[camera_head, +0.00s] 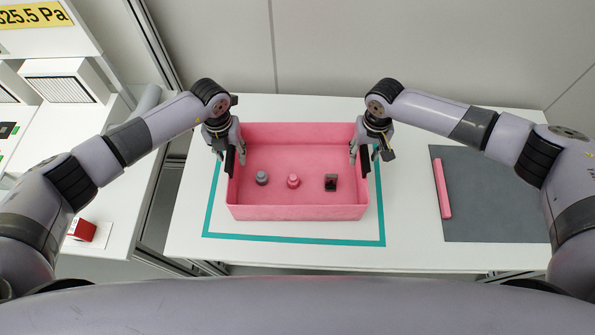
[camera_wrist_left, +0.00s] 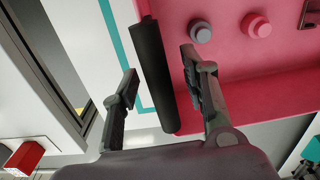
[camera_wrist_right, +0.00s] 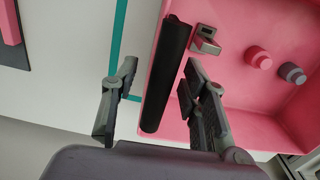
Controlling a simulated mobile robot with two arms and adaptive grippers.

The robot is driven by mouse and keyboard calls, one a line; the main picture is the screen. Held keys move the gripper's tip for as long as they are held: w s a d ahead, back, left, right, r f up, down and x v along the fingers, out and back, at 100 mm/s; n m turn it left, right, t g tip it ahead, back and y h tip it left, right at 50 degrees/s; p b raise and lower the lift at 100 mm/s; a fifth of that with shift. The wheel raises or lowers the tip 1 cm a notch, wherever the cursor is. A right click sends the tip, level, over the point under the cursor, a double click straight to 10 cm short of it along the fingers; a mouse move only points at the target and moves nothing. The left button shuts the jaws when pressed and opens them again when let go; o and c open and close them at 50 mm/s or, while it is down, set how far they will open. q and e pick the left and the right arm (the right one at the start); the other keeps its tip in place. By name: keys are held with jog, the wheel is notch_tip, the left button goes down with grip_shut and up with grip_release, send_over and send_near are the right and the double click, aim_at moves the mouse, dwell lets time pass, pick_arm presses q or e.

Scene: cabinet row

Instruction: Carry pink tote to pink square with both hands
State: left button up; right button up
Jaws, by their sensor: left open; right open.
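The pink tote (camera_head: 298,212) sits upright on the white table, inside a teal outline (camera_head: 290,239). Contact cannot be told. The only square outline visible is teal, not pink.
A dark grey mat (camera_head: 490,200) with a pink bar (camera_head: 442,188) lies at the table's right. Free white table lies between the tote and the mat. At the left is a separate white counter with a red block (camera_head: 83,231). A wall stands behind.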

pick_arm(q)
jog(key=shift+f, duration=0.4)
pick_arm(e)
jog(key=shift+f, duration=0.4)
pick_arm(q)
grip_shut()
pick_arm(e)
grip_shut()
pick_arm(q)
jog(key=shift+r, duration=0.1)
pick_arm(e)
jog(key=shift+r, duration=0.1)
